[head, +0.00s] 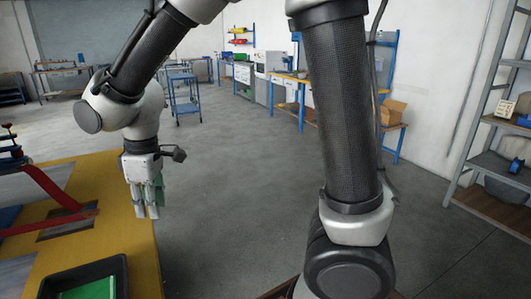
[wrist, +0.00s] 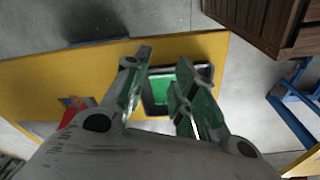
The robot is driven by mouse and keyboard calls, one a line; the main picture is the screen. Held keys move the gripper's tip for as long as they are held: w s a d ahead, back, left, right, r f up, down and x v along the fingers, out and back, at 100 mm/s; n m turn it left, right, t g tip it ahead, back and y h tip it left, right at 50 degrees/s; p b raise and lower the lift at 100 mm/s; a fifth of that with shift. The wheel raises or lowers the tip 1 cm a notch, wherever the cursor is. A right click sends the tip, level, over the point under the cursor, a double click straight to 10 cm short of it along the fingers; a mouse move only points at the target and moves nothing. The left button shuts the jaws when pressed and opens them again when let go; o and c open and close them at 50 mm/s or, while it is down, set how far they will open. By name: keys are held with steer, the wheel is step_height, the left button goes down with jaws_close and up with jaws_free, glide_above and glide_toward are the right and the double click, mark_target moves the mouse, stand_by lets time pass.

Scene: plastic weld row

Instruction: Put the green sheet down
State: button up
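A green sheet (head: 92,290) lies in a black tray (head: 122,272) on the yellow table at the lower left of the head view. Whether it is one sheet or a stack I cannot tell. The wrist view also shows the green (wrist: 160,84) inside the dark tray rim (wrist: 178,112), seen past my fingers. My gripper (head: 147,210) points down above the table's right edge, beyond the tray and apart from it. In the wrist view my gripper (wrist: 163,60) has its fingers apart, with green patches on both fingers. I see no sheet across the gap between them.
The yellow table (head: 125,240) also bears a red bent fixture (head: 50,188) left of my gripper. A brown wooden crate-like thing (wrist: 262,22) shows at the wrist view's upper right. A grey shelf (head: 490,165) stands far right. The middle floor is clear.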

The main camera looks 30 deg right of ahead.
steer(key=s+d+r+m+t, duration=0.1)
steer(key=d+r+m, duration=0.5)
steer(key=d, duration=0.8)
steer(key=s+d+r+m+t, duration=0.1)
steer(key=s+d+r+m, duration=0.1)
steer(key=s+d, duration=0.5)
steer(key=s+d+r+m+t, duration=0.1)
steer(key=s+d+r+m, duration=0.2)
steer(key=s+d, duration=0.4)
steer(key=d+m, duration=0.1)
steer(key=d, duration=0.2)
steer(key=shift+h, duration=0.4)
steer(key=shift+w, duration=0.1)
